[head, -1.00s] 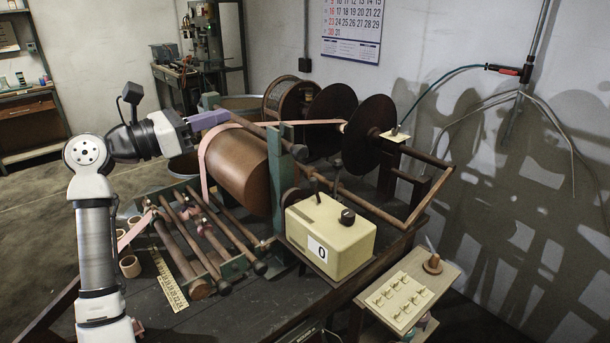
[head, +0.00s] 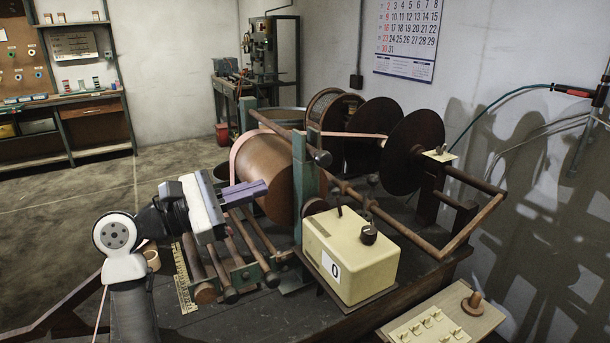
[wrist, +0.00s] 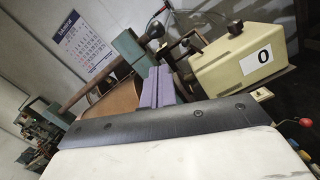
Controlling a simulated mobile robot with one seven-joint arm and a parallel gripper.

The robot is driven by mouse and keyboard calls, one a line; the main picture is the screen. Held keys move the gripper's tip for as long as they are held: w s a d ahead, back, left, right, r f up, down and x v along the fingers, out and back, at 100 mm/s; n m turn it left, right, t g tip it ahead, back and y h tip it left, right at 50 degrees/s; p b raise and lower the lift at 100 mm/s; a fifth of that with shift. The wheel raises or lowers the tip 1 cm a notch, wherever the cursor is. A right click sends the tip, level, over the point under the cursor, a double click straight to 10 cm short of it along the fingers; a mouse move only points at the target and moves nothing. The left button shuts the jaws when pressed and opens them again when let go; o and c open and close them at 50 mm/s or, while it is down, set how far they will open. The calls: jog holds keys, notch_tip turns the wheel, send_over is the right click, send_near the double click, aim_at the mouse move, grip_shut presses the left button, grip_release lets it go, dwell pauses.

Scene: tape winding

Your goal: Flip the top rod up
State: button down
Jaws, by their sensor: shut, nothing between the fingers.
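The top rod (head: 285,136) is a brown bar with a dark round knob at its near end. It runs above the copper-brown drum (head: 268,165), beside the green upright post (head: 305,180). In the wrist view the rod (wrist: 95,82) slants from lower left to the knob at upper right. My gripper (head: 264,188) has purple fingers, closed together and empty. In the head view it overlaps the drum's lower part, below the rod and left of the post. In the wrist view the fingertips (wrist: 159,70) appear below the rod, apart from it.
A cream control box (head: 350,255) marked 0 stands right of the post. Several lower rods (head: 242,245) lie on a rack below my gripper. Large dark discs (head: 412,143) stand behind, with pink tape running to the drum. A switch board (head: 440,325) is at lower right.

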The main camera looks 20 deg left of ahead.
jog(key=f+p+x, duration=0.1)
jog(key=p+x, duration=0.2)
jog(key=x, duration=0.7)
jog(key=shift+r+p, duration=0.4)
jog(key=shift+r, duration=0.1)
jog(key=shift+r, duration=0.1)
